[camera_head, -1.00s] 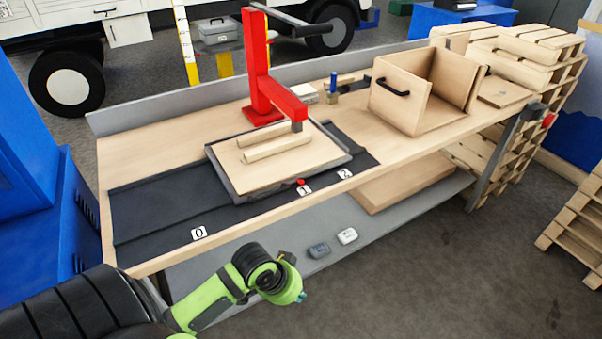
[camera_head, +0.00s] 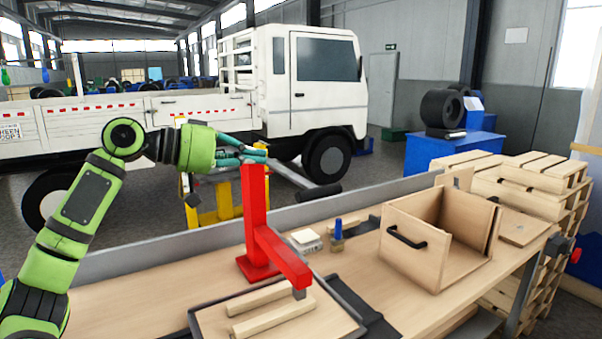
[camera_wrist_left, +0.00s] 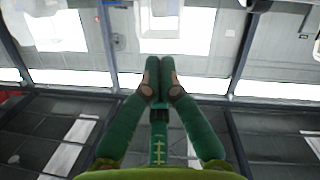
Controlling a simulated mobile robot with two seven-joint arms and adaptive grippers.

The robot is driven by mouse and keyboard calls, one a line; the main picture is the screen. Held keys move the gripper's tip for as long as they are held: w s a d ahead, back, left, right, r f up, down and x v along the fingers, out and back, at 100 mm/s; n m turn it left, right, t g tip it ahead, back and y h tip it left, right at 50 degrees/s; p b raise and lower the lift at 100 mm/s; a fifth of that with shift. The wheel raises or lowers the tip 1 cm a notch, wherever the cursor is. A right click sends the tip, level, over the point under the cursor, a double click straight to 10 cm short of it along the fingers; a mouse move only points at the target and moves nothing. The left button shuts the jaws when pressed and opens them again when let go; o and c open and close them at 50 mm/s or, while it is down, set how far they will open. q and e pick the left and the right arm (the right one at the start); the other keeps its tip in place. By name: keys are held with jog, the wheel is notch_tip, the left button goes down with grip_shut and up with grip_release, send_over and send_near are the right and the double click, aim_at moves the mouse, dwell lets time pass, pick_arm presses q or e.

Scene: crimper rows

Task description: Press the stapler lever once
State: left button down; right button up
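The stapler is a red press (camera_head: 256,205) standing on the bench, with an upright post and an arm reaching toward the front right. Its lever is a grey bar ending in a black grip (camera_head: 318,193), which sticks out to the right from the top of the post. My left gripper (camera_head: 262,153) is raised at the top of the post, left of the black grip. Whether it touches the lever's near end I cannot tell. In the left wrist view its fingers (camera_wrist_left: 160,70) are together with nothing between them. My right gripper is not in view.
Two wooden strips (camera_head: 272,309) lie on a board under the press arm. A wooden box with a black handle (camera_head: 408,237) stands to the right. A small jar with a blue item (camera_head: 337,236) is between them. A truck (camera_head: 310,85) stands behind the bench.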

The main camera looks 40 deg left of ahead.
pick_arm(q)
jog(key=w+d+f+p, duration=0.4)
jog(key=w+d+p, duration=0.2)
jog(key=w+p, duration=0.1)
jog(key=shift+w+d+p, duration=0.15)
jog(key=shift+d+p, duration=0.2)
jog(key=shift+p, duration=0.35)
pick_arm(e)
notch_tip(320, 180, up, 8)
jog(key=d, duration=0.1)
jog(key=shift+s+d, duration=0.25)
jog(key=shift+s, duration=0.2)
pick_arm(q)
jog(key=shift+f, duration=0.15)
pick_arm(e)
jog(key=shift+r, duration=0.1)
